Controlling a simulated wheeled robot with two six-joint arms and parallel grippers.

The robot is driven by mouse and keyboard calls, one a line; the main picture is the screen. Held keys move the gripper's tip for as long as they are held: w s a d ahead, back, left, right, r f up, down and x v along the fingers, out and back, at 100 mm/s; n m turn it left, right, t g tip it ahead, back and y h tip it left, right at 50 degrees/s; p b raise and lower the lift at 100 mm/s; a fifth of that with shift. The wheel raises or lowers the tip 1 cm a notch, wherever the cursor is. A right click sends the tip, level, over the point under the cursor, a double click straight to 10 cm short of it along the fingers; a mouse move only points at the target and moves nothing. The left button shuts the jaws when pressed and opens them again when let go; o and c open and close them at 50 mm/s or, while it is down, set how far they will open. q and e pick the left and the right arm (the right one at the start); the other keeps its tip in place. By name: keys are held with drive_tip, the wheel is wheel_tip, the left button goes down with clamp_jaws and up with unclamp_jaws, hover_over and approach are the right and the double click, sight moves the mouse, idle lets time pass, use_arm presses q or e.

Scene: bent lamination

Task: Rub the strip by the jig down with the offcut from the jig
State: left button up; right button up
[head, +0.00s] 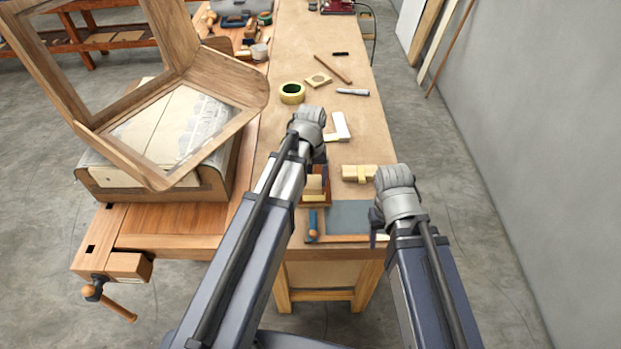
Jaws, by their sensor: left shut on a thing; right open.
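A small red-brown wooden jig (327,199) lies near the front of the bench, partly hidden by my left arm. A pale wooden offcut (314,186) shows at the jig, below my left gripper (319,158). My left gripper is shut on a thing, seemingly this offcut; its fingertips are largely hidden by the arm. A thin pale strip (350,238) lies along the front edge, just below the jig. My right gripper (377,222) is open and empty, near the strip's right end, which it partly covers.
A grey-blue mat (348,215) lies behind the strip. A blue-handled tool (312,222) lies left of it. A bent-wood frame (235,77) stands at left.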

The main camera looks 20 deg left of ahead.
use_arm(q)
drive_tip(key=shift+f+b, duration=1.9)
drive_tip(key=shift+f, duration=0.3)
drive_tip(key=shift+f+b, duration=0.25)
drive_tip(key=shift+b, duration=0.05)
drive_tip(key=shift+s+a, duration=0.25)
drive_tip(key=shift+a, duration=0.5)
drive_tip(key=shift+d, duration=0.15)
drive_tip(key=shift+w+d, duration=0.25)
drive_tip(key=shift+d, duration=0.4)
drive_tip(key=shift+a, duration=0.1)
drive_tip(key=shift+s+a, duration=0.25)
drive_tip(key=shift+a, duration=0.45)
